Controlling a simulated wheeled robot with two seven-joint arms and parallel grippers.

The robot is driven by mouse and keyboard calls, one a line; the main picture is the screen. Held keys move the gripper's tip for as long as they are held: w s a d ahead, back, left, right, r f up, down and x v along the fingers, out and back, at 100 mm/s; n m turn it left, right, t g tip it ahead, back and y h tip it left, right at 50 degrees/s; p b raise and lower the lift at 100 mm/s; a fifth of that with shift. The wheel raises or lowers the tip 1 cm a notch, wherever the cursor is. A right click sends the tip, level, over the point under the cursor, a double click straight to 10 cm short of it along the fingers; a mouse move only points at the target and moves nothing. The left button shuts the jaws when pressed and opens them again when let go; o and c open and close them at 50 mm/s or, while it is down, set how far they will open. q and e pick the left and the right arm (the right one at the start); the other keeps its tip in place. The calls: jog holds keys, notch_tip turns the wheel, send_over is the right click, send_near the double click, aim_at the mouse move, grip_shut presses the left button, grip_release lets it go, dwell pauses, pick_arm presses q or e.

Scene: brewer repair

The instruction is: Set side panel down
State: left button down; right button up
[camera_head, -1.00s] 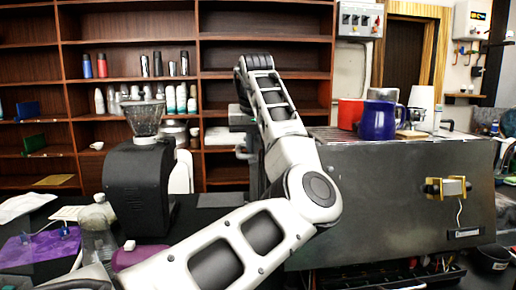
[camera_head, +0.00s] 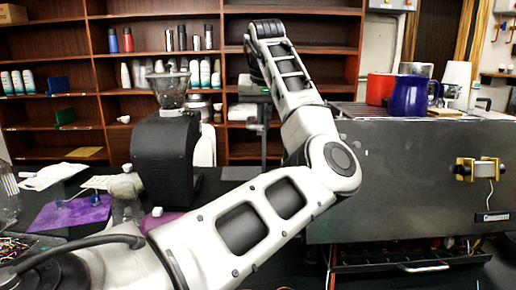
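A large dark grey flat side (camera_head: 410,175) of the brewer fills the right of the head view, with a brass-coloured fitting and a small label on it. I cannot tell whether this is the side panel itself, and no separate loose panel is clearly seen. My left arm crosses the middle of the view, from the lower left to its bent joint in front of the brewer, then up towards the shelves. Its gripper is not visible. My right arm and gripper are not in view.
Red (camera_head: 380,89) and blue (camera_head: 409,96) mugs stand on the brewer. A black grinder (camera_head: 165,160) stands left of my arm. A purple cloth (camera_head: 72,213) and a clear bottle (camera_head: 126,198) are at the left. Wooden shelves (camera_head: 120,95) line the back. An open drawer-like tray (camera_head: 400,262) sits below the brewer.

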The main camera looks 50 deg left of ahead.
pick_arm(q)
jog(key=s+a+f, duration=0.2)
jog(key=s+f, duration=0.2)
jog(key=f, duration=0.7)
jog(key=shift+a, duration=0.2)
jog(key=shift+s, duration=0.1)
jog(key=c, duration=2)
grip_release()
jog(key=shift+f, duration=0.25)
jog(key=o, duration=0.4)
jog(key=shift+c, duration=0.2)
jog(key=shift+d, duration=0.1)
jog(key=v, duration=1.2)
jog(key=shift+r+b, duration=0.2)
jog(key=shift+b, duration=0.15)
